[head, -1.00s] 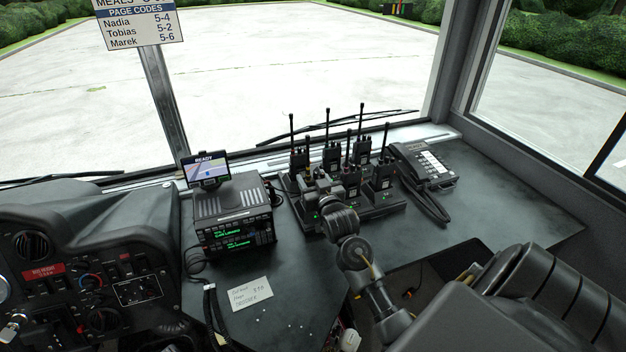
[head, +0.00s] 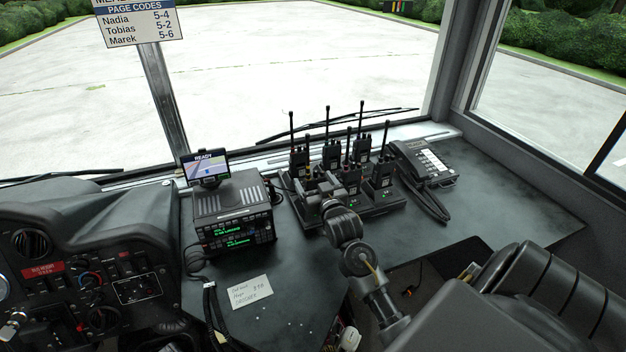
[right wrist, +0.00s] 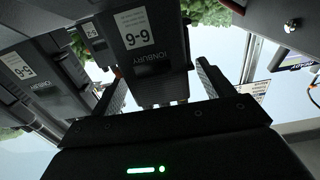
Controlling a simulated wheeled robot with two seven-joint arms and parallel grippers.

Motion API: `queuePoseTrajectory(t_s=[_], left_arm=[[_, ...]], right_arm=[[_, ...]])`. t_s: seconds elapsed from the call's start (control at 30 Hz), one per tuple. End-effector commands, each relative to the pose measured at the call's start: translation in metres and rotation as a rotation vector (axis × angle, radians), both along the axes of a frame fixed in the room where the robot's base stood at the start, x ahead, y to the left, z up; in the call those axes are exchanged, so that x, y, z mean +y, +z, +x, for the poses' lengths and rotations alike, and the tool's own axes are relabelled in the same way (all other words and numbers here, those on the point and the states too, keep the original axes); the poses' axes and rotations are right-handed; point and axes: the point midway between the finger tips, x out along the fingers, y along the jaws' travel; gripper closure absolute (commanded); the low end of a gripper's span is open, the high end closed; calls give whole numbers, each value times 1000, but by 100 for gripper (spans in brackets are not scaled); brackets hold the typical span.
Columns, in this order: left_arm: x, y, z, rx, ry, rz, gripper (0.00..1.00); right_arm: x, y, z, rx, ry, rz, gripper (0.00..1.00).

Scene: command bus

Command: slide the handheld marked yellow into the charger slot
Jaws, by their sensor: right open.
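Several black handhelds with antennas stand in the charger (head: 392,205) on the dash; one handheld (head: 383,176) is at its right end. My right gripper (head: 314,188) is at the charger's front left, partly hiding the handhelds behind it. In the right wrist view, a dark handheld (right wrist: 150,40) with a white number label lies between the open fingers of my right gripper (right wrist: 163,85). I cannot tell whether the fingers touch it. Another labelled handheld (right wrist: 40,75) is to the left. I cannot make out a yellow mark for certain. My left gripper is not in view.
A radio unit (head: 232,212) with a small screen (head: 205,168) stands left of the charger. A desk phone (head: 425,165) with a coiled cord is to the right. A paper note (head: 250,292) lies in front. The dash right of the phone is clear.

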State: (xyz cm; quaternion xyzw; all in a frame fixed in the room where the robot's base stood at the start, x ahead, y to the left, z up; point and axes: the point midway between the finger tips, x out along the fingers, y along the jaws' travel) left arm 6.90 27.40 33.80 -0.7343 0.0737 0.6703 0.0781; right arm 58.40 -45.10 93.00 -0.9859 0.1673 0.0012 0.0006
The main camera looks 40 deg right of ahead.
Motion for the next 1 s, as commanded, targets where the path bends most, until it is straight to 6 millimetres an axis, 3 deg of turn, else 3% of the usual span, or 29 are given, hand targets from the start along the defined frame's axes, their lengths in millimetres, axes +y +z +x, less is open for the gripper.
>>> queuePoseTrajectory(t_s=[0.2, 0.43, 0.6, 1.0], left_arm=[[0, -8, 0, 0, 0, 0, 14], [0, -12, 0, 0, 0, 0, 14], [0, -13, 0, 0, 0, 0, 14], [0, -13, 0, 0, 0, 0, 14]], right_arm=[[14, -2, -43, 1, -1, 1, 20], [26, -1, -76, -1, 0, 0, 20], [29, 0, -84, -1, 0, 0, 20], [29, 1, -85, -1, 0, 0, 20]])
